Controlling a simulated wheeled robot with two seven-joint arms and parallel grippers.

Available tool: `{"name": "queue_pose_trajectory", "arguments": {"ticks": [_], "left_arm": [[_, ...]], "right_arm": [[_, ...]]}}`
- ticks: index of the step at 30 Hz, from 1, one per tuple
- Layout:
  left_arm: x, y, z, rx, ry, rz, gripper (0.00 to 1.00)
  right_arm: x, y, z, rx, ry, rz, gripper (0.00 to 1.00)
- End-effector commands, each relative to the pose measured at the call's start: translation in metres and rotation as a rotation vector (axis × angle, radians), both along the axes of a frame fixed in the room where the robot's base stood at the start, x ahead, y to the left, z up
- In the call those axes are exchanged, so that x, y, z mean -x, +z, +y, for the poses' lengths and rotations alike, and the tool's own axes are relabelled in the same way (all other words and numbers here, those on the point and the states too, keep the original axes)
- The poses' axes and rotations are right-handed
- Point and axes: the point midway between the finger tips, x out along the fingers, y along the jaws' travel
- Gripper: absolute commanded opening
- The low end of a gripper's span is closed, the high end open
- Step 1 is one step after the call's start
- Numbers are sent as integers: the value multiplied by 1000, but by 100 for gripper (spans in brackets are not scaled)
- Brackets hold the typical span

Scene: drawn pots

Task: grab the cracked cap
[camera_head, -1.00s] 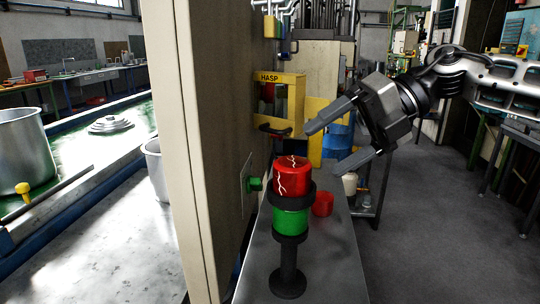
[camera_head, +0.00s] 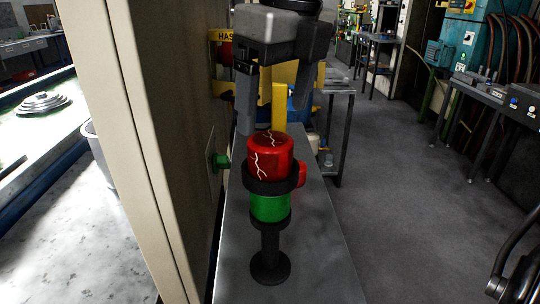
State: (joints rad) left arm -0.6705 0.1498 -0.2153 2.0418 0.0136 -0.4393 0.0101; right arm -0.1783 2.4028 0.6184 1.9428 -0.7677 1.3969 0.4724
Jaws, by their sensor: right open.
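The cracked cap (camera_head: 268,160) is red with white jagged cracks. It sits upright on top of a green cylinder (camera_head: 270,208), with a black ring (camera_head: 272,186) around the stack, on a black stand (camera_head: 270,255). My right gripper (camera_head: 273,120) is open above and seemingly just behind the cap, its two grey fingers pointing down and spread apart. No contact with the cap is visible. Nothing is between the fingers. My left gripper is not in view.
The stand is on a narrow grey metal bench (camera_head: 320,265). A beige cabinet panel (camera_head: 150,130) rises close on the left, with a green knob (camera_head: 221,161) sticking out. A plain red piece (camera_head: 302,173) is behind the stack. Open floor (camera_head: 410,200) lies to the right.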

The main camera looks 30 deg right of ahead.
Motion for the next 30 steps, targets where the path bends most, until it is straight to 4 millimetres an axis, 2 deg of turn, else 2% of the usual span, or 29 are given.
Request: {"name": "queue_pose_trajectory", "arguments": {"ticks": [8, 15, 24, 25, 30], "left_arm": [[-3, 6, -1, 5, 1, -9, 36], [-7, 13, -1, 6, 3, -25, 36], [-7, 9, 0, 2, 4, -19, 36], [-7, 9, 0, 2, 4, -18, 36], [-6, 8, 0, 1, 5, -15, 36]], "right_arm": [[-4, -21, 0, -1, 0, 3, 82], [-12, -55, 0, -2, -1, 1, 82], [-13, -63, 1, -3, -2, -2, 82], [-13, -63, 1, -3, -2, -2, 79], [-13, -62, 1, -2, -2, -3, 33]]}}
